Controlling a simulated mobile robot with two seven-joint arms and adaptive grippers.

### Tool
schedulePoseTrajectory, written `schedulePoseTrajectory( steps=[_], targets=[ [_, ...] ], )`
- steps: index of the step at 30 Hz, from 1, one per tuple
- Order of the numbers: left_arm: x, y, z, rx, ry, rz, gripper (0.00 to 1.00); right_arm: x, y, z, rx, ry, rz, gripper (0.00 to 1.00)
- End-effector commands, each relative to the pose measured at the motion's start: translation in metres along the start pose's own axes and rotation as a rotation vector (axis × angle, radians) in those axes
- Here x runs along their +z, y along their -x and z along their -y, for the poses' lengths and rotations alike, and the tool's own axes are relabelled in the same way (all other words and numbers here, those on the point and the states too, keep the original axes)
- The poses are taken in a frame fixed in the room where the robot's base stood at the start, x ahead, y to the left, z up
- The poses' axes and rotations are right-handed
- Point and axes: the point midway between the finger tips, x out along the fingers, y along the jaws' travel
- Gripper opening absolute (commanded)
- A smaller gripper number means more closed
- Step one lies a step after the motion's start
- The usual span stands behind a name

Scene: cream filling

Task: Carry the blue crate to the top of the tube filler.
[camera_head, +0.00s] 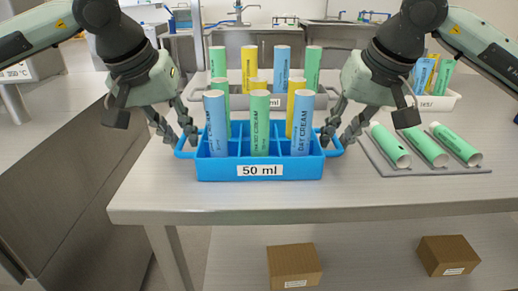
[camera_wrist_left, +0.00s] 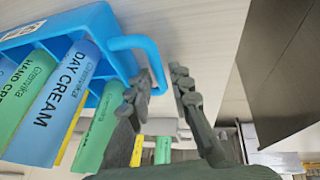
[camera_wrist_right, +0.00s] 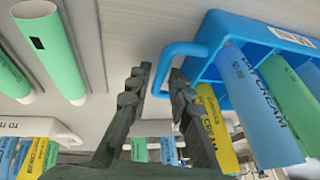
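The blue crate (camera_head: 212,168), labelled "50 ml", stands upright on the table near its front edge. It holds several blue, green and yellow tubes and has a loop handle at each end. My left gripper (camera_head: 176,138) is open at the left handle (camera_wrist_left: 130,42), with the handle's outer bar between its fingertips in the left wrist view. My right gripper (camera_head: 338,138) is open at the right handle (camera_wrist_right: 182,48), with that handle's bar between its fingertips in the right wrist view. I cannot tell whether the fingers touch the handles. I cannot identify the tube filler in these views.
A grey crate (camera_head: 327,101) with tubes stands close behind the blue one. A grey tray (camera_head: 447,170) with three green tubes lies to the right. A white bin (camera_head: 447,103) with tubes stands behind it. Two cardboard boxes (camera_head: 294,266) (camera_head: 447,254) lie below the table.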

Motion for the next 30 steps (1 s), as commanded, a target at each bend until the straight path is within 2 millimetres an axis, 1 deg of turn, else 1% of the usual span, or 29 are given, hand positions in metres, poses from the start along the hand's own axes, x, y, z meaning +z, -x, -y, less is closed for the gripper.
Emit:
schedulePoseTrajectory(
  steps=[3, 6, 8, 23, 26, 30],
  targets=[
    [0.000, 0.000, 0.000, 0.000, 0.000, 0.000, 0.19, 0.000, 0.000, 0.000, 0.000, 0.000, 0.000, 0.19],
    [0.000, 0.000, 0.000, 0.000, 0.000, 0.000, 0.06, 0.000, 0.000, 0.000, 0.000, 0.000, 0.000, 0.07],
    [0.000, 0.000, 0.000, 0.000, 0.000, 0.000, 0.00, 0.000, 0.000, 0.000, 0.000, 0.000, 0.000, 0.00],
    [-0.001, 0.002, 0.000, 0.000, 0.000, -0.001, 0.00, -0.001, 0.003, 0.000, 0.000, 0.000, -0.002, 0.00],
    [-0.003, 0.007, -0.001, 0.000, 0.001, -0.001, 0.00, -0.003, 0.008, 0.001, 0.000, 0.000, -0.002, 0.00],
    [-0.008, 0.020, -0.004, 0.000, 0.001, -0.001, 0.00, -0.008, 0.020, 0.004, 0.000, 0.000, -0.002, 0.00]
  ],
)
